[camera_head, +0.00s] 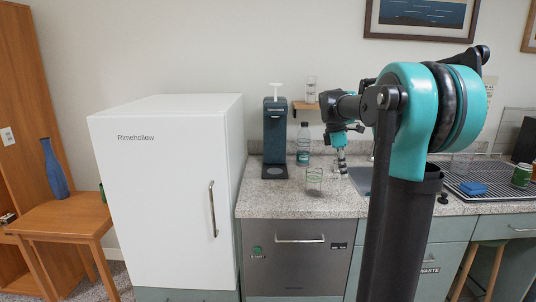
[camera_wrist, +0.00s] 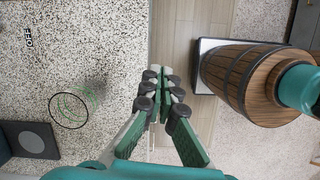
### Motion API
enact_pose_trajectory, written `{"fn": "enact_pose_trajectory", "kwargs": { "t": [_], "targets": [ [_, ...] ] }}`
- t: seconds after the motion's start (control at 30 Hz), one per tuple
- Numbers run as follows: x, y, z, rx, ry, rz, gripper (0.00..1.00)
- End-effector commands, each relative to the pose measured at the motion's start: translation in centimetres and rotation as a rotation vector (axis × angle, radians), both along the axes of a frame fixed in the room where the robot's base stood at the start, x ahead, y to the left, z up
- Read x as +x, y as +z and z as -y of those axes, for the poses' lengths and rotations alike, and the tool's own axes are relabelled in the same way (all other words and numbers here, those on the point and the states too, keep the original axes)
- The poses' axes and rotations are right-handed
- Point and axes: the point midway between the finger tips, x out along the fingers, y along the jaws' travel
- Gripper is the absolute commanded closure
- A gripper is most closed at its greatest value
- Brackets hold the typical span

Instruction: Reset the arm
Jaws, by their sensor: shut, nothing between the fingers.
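My arm reaches from the right over the counter in the head view, bent, with my gripper (camera_head: 341,166) pointing down above the counter beside a clear glass (camera_head: 314,178). In the wrist view the green-padded fingers of my gripper (camera_wrist: 161,74) are closed together, with nothing between them. The same glass shows as a circle with green marks in the wrist view (camera_wrist: 69,110), left of the fingers and apart from them.
The speckled counter (camera_head: 276,202) holds a dark dispenser (camera_head: 274,140), a bottle (camera_head: 303,144), and at right a drying rack with a blue sponge (camera_head: 473,188) and green can (camera_head: 521,175). A white fridge (camera_head: 165,190) stands left. A banded wooden barrel (camera_wrist: 240,80) shows right of the fingers.

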Motion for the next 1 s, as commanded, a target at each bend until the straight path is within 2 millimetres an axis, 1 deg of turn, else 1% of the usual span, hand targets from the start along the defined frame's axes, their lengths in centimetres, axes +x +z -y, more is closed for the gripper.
{"fn": "enact_pose_trajectory", "kwargs": {
  "t": [0.27,0.37,0.57,0.67,0.77,0.8,0.9,1.0],
  "targets": [
    [-2.2,-2.7,-0.8,0.024,-0.133,0.075,1.0],
    [-3.3,-4.0,-1.2,0.039,-0.199,0.111,1.0],
    [-6.8,-7.9,-2.4,0.089,-0.399,0.21,1.0],
    [-9.4,-10.6,-3.2,0.13,-0.534,0.271,1.0],
    [-13.2,-14.2,-4.2,0.192,-0.719,0.344,1.0],
    [-15.0,-15.8,-4.7,0.224,-0.806,0.374,1.0],
    [-19.3,-19.5,-5.7,0.303,-1.011,0.436,1.0],
    [-22.6,-22.2,-6.5,0.371,-1.172,0.474,1.0]
  ]
}}
